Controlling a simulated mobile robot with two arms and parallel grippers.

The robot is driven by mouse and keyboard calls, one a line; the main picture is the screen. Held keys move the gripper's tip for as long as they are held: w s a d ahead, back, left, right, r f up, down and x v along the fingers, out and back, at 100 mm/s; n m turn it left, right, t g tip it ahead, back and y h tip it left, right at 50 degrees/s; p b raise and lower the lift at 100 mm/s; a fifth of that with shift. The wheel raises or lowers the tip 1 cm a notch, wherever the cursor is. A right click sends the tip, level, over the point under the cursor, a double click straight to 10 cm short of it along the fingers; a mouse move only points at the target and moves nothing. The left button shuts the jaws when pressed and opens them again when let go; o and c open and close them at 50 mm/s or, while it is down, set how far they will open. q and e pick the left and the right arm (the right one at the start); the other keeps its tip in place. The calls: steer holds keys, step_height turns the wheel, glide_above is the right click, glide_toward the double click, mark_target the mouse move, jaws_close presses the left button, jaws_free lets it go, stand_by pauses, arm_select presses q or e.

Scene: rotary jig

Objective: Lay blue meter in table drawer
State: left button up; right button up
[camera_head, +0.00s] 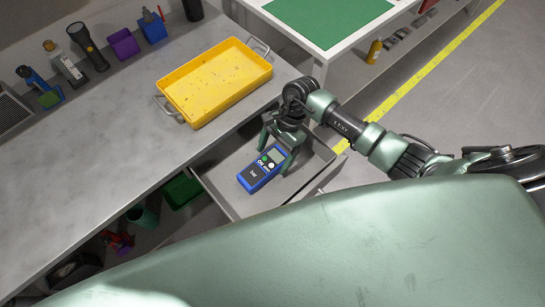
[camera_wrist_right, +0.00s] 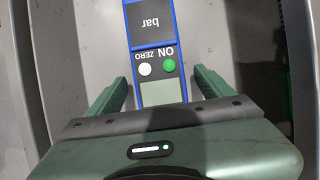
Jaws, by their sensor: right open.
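The blue meter (camera_head: 258,174) has a grey screen and a white and a green button. It is inside the open table drawer (camera_head: 226,199), and it appears to lie on the drawer floor. My right gripper (camera_head: 278,150) is over the screen end of the meter. In the right wrist view the open fingers of the gripper (camera_wrist_right: 160,82) stand on both sides of the meter (camera_wrist_right: 152,25), with a gap on each side. The far end of the meter is cut off there. My left gripper is not in view.
A yellow tray (camera_head: 213,82) stands on the grey table (camera_head: 95,150) above the drawer. A torch (camera_head: 88,46), a purple bin (camera_head: 123,43) and a blue bin (camera_head: 153,28) line the back. A green-topped table (camera_head: 325,18) stands beyond. The drawer has bare floor around the meter.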

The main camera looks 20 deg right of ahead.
steer(key=b+v, duration=0.1)
steer(key=v, duration=0.9)
steer(key=shift+r+b, duration=0.25)
steer(key=shift+b, duration=0.1)
